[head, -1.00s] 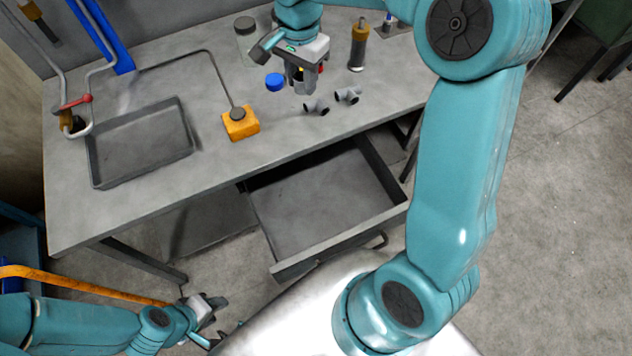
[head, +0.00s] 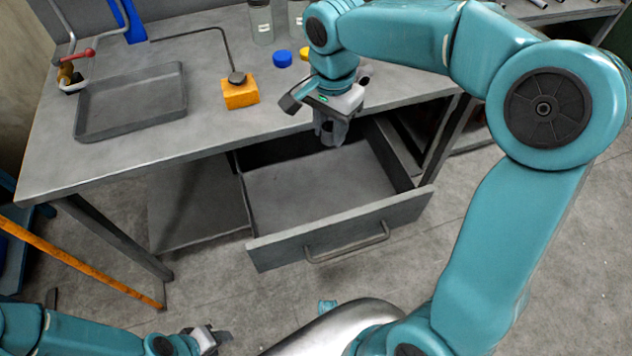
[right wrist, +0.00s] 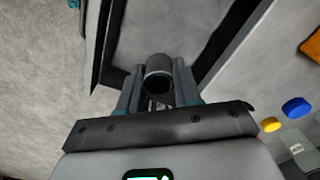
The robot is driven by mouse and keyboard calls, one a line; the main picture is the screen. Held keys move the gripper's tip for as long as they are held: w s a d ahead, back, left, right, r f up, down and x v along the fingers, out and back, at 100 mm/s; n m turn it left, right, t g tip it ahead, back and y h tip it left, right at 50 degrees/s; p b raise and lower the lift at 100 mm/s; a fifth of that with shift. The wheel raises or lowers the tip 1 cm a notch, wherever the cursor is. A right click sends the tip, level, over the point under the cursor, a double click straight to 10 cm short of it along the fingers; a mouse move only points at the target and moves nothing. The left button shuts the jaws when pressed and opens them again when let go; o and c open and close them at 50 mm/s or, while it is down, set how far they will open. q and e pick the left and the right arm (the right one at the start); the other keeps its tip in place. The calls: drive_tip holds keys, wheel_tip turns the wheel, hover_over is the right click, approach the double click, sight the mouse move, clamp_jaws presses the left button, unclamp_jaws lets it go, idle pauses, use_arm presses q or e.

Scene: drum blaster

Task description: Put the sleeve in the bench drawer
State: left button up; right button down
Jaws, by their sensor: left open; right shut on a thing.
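The sleeve (right wrist: 158,80) is a short grey hollow cylinder between the fingers of my right gripper (right wrist: 158,98) in the right wrist view. In the head view, my right gripper (head: 331,132) is shut on it and hangs over the back part of the open bench drawer (head: 318,190). There the fingers largely hide the sleeve. The drawer is grey, pulled out, with a bare floor and a bar handle in front; its side walls also show in the right wrist view (right wrist: 232,42). My left gripper (head: 216,340) is open and empty at the lower left, away from the bench.
The bench top (head: 200,145) holds a dark shallow tray (head: 130,105), an orange block (head: 240,93) with a bent rod, a blue cap (head: 282,57), a yellow cap (head: 304,54) and a glass jar (head: 261,22). An orange bar (head: 85,265) slants at the lower left.

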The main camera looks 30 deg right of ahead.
sight(325, 198)
wheel_tip(325, 198, down, 2)
drive_tip(key=shift+s+a+b, duration=0.1)
drive_tip(key=shift+b, duration=0.9)
drive_tip(key=shift+a+f, duration=0.1)
drive_tip(key=shift+f, duration=0.15)
drive_tip(key=f+b, duration=0.2)
drive_tip(key=f, duration=0.8)
drive_tip(key=f+b, duration=0.3)
drive_tip(key=f, duration=0.6)
drive_tip(key=shift+w+f, duration=0.2)
drive_tip(key=shift+f, duration=0.2)
drive_tip(key=shift+r, duration=0.1)
drive_tip(key=c, duration=1.2)
unclamp_jaws()
drive_tip(key=shift+f, duration=0.2)
drive_tip(key=o, duration=0.4)
drive_tip(key=shift+r, duration=0.1)
